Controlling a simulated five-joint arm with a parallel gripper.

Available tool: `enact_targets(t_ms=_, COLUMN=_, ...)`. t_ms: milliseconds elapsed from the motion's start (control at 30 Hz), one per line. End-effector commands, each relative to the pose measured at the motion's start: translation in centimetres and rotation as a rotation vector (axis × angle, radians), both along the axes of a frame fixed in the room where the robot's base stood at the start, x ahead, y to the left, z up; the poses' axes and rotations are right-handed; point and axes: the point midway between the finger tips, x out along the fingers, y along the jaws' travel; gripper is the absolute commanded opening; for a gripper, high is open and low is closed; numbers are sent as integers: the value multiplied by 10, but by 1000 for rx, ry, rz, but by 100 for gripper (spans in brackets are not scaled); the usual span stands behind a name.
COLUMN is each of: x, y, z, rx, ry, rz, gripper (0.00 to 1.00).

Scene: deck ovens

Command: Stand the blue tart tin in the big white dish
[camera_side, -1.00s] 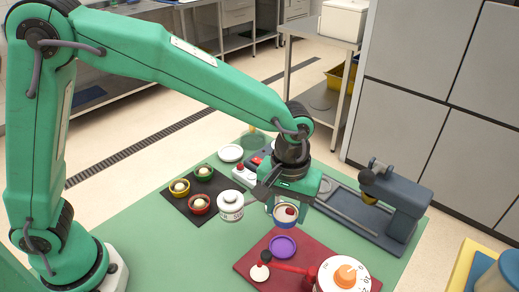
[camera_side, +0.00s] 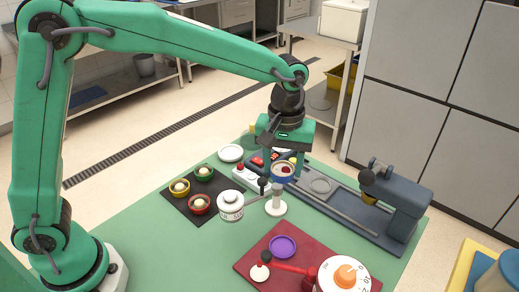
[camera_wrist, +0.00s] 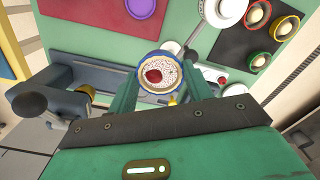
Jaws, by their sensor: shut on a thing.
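The blue tart tin (camera_side: 283,174) has a pale filling with a red berry on top. My gripper (camera_side: 280,160) is shut on it and holds it in the air, roughly level, above the middle of the work table. In the wrist view the tin (camera_wrist: 160,75) sits between the two green fingers. A white round dish (camera_side: 230,153) lies on the green table at the back left, to the left of my gripper and apart from it. Its inside looks empty.
A dark mat (camera_side: 182,206) holds red, yellow and green tins. A grey rail machine (camera_side: 395,205) stands right. A purple tin (camera_side: 283,247) is on the red board (camera_side: 252,259).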

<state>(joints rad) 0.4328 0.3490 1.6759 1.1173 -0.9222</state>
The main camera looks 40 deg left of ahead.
Motion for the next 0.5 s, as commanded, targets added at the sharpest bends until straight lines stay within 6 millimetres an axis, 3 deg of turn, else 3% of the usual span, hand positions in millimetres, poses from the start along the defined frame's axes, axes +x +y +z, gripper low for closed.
enact_targets(t_ms=200, x=42, y=60, z=1, rx=0, ry=-1, rz=153, gripper=27)
enact_targets(t_ms=500, x=83, y=150, z=0, rx=-1, ry=-1, rz=355, gripper=27)
